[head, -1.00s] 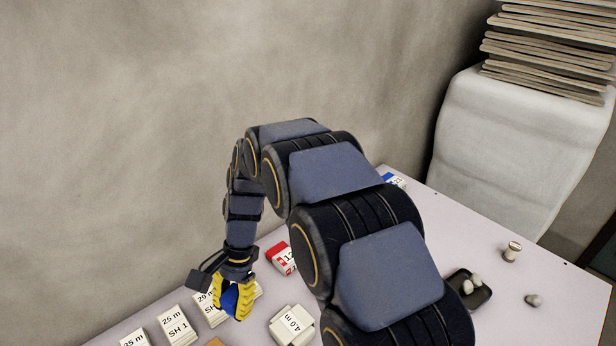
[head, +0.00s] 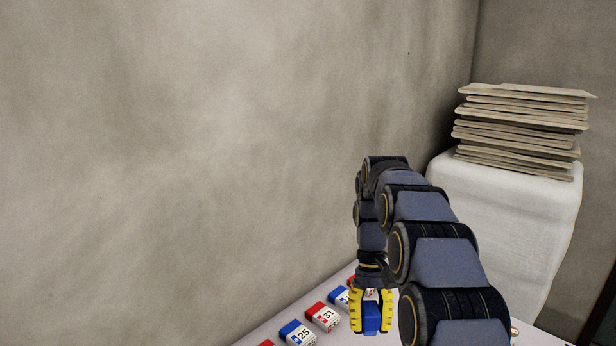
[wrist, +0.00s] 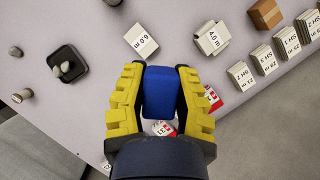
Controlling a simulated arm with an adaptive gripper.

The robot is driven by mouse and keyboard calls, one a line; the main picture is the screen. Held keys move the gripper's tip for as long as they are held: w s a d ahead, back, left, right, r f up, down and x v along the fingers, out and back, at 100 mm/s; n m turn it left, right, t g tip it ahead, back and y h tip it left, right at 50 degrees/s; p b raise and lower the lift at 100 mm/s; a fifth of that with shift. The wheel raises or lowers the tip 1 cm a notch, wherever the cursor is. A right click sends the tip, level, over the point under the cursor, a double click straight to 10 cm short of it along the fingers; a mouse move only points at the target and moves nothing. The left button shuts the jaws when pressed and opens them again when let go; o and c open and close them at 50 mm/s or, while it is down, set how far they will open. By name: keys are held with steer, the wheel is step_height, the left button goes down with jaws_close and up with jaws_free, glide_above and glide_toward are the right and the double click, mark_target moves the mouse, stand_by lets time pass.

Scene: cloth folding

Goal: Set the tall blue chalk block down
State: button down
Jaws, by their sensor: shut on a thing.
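The tall blue chalk block (head: 371,318) is between the yellow fingers of my gripper (head: 371,312), low in the head view. In the wrist view the blue block (wrist: 165,92) sits upright in the picture, with a yellow finger of my gripper (wrist: 162,98) pressed on each side. My gripper is shut on it. The block's lower end is cut off or hard to see in the head view, so I cannot tell whether it touches the table (wrist: 95,80).
Red and blue labelled blocks, such as "31" (head: 323,317) and "25" (head: 298,333), stand left of the gripper. The wrist view shows a dark tray (wrist: 68,64) with pebbles, white cards (wrist: 140,41), and a brown block (wrist: 265,14). A wrapped stack (head: 505,215) stands behind right.

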stand_by(0.6)
steer(key=s+f+m+t+y, duration=0.1)
steer(key=s+f+m+y, duration=0.1)
steer(key=s+f+m, duration=0.6)
steer(key=s+f+m+y, duration=0.1)
steer(key=s+f, duration=0.6)
steer(key=s, duration=0.6)
steer(key=w+f, duration=0.3)
steer(key=w, duration=0.1)
steer(key=w+f, duration=0.3)
steer(key=w, duration=0.2)
steer(key=w+a+f, duration=0.1)
steer(key=w+f, duration=0.2)
steer(key=w, duration=0.1)
steer(key=shift+w+a+f, duration=0.1)
steer(key=shift+w+f, duration=0.3)
steer(key=shift+f, duration=1.65)
steer(key=shift+f, duration=0.1)
